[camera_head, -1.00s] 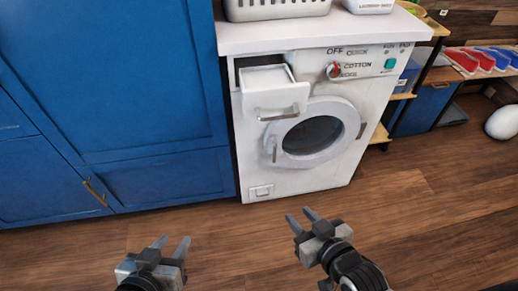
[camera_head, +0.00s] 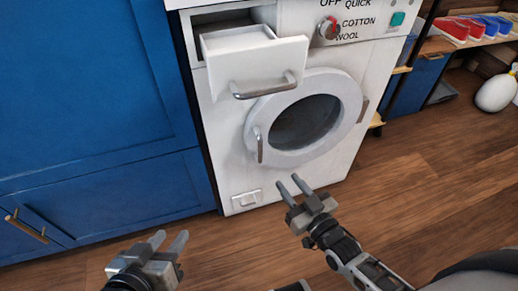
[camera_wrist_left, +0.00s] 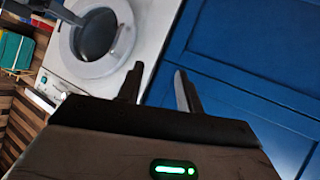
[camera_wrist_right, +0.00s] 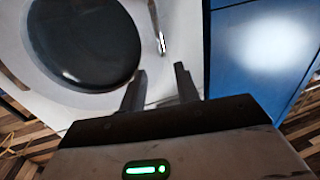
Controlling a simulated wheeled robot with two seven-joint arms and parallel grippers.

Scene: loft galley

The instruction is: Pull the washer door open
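The white washer (camera_head: 225,150) stands ahead of me. Its round door (camera_head: 343,88) has a white ring and dark glass and looks shut. A metal door handle (camera_head: 259,146) is upright on the door's left side; in the right wrist view the handle (camera_wrist_right: 157,25) is just beyond the fingertips. My right gripper (camera_head: 289,186) is open and empty, below and in front of the door, apart from the handle. My left gripper (camera_head: 169,241) is open and empty, low before the blue cabinet. The left wrist view also shows the door (camera_wrist_left: 124,38).
The detergent drawer (camera_head: 250,62) is pulled out above the door's left side. A blue cabinet (camera_head: 90,110) adjoins the washer on the left. A shelf with red and blue items (camera_head: 455,30) stands at right. The wooden floor (camera_head: 430,170) is clear at right.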

